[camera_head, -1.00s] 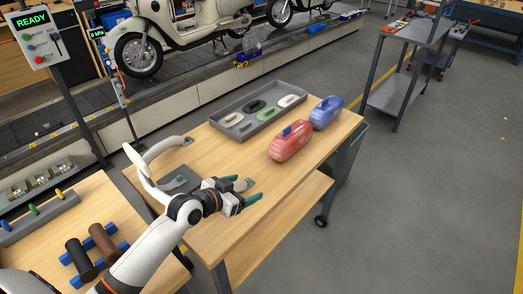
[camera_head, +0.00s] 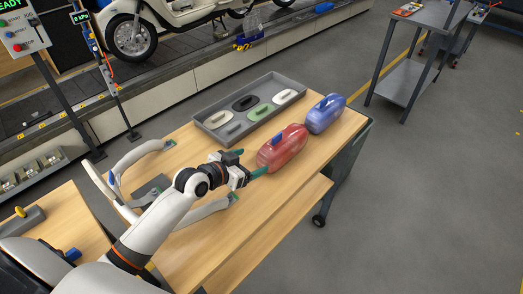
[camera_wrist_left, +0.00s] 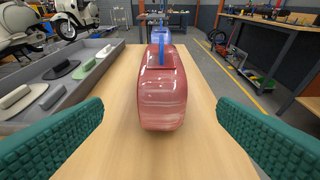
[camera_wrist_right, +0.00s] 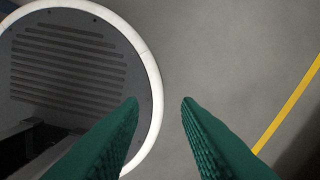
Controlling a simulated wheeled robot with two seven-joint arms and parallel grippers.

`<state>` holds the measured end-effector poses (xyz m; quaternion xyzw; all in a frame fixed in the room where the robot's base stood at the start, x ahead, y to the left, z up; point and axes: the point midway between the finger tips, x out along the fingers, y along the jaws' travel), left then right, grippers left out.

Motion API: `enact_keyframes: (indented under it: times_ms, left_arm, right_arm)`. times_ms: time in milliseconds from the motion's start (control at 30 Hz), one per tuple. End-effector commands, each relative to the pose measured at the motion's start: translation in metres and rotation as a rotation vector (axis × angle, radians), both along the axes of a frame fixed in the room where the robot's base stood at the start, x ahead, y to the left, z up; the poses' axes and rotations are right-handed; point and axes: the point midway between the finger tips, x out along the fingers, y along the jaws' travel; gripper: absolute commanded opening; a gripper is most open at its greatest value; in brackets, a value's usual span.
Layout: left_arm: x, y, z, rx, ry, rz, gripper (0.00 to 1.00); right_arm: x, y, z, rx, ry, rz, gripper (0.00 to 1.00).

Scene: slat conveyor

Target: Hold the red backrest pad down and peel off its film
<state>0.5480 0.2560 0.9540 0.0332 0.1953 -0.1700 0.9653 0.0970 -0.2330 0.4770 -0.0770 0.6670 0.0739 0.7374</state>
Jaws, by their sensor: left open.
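The red backrest pad (camera_head: 283,150) lies on the wooden table, wrapped in glossy clear film with a blue tab (camera_head: 277,139) on top. It also shows in the left wrist view (camera_wrist_left: 162,95), straight ahead between the fingers. My left gripper (camera_head: 254,162) is open and empty at the near-left end of the pad, its green fingertips spread wider than the pad. A gap of bare table shows between them. My right gripper (camera_wrist_right: 160,100) shows only in its own wrist view, with its green fingers apart and nothing between them, over the grey floor.
A blue wrapped pad (camera_head: 325,115) lies just beyond the red one. A grey tray (camera_head: 211,134) with several oval parts stands beside both pads. A curved white frame (camera_head: 139,154) lies at the table's left. The table front (camera_head: 222,243) is clear.

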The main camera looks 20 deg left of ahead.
Motion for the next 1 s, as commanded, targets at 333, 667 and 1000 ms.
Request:
enact_keyframes:
  times_ms: [333, 667, 1000]
  left_arm:
    - [0.051, -0.019, -0.021, -0.003, 0.000, 0.000, 0.82]
    - [0.092, -0.034, -0.041, -0.002, 0.001, 0.000, 0.82]
    - [0.100, -0.037, -0.045, 0.001, 0.000, 0.000, 0.82]
  right_arm:
    - [-0.022, -0.001, 0.005, -0.002, 0.031, 0.001, 0.30]
    - [-0.009, 0.000, 0.005, -0.001, 0.013, 0.001, 0.30]
    - [-0.007, -0.002, 0.005, -0.003, 0.011, 0.002, 0.30]
